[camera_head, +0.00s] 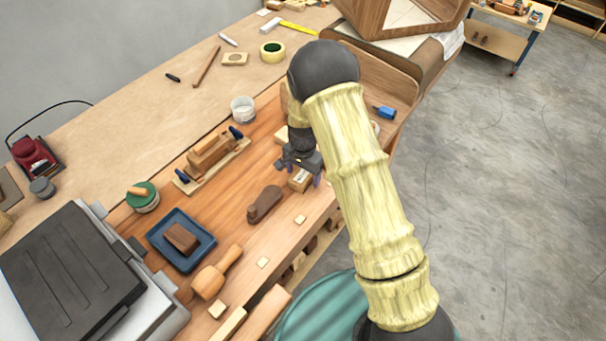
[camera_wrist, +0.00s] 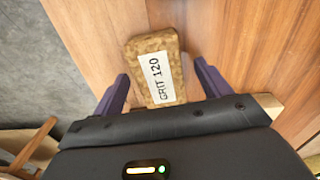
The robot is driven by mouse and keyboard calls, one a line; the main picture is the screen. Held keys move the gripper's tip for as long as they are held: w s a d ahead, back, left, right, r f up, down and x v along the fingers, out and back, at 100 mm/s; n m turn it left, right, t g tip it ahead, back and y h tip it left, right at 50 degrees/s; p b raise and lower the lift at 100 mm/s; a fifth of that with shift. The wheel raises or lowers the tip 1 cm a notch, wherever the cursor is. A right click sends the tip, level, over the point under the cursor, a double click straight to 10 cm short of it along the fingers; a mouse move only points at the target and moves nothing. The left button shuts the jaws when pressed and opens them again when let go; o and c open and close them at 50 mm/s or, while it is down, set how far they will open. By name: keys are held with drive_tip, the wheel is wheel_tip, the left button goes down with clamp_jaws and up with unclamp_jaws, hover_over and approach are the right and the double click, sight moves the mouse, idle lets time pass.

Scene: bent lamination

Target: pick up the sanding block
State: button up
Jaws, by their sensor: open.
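The sanding block (camera_wrist: 158,68) is a tan, cork-like block with a white label reading "GRIT 120". In the wrist view it lies on the wooden bench top, between and a little beyond the two purple fingers of my gripper (camera_wrist: 160,90). The fingers are apart, one on each side of it, with a gap visible on both sides. In the head view my gripper (camera_head: 304,176) is over the bench near its front edge, and the sanding block (camera_head: 299,180) shows partly beneath it. My gripper is open and empty.
A dark brown plane-like tool (camera_head: 264,204) lies just left of the block. A blue tray (camera_head: 153,238) holding a brown block, a mallet (camera_head: 216,273) and a clamped wooden piece (camera_head: 210,152) are further left. A blue-handled tool (camera_head: 384,112) lies right of my arm.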

drive_tip(key=shift+f, duration=0.4)
drive_tip(key=c, duration=1.1)
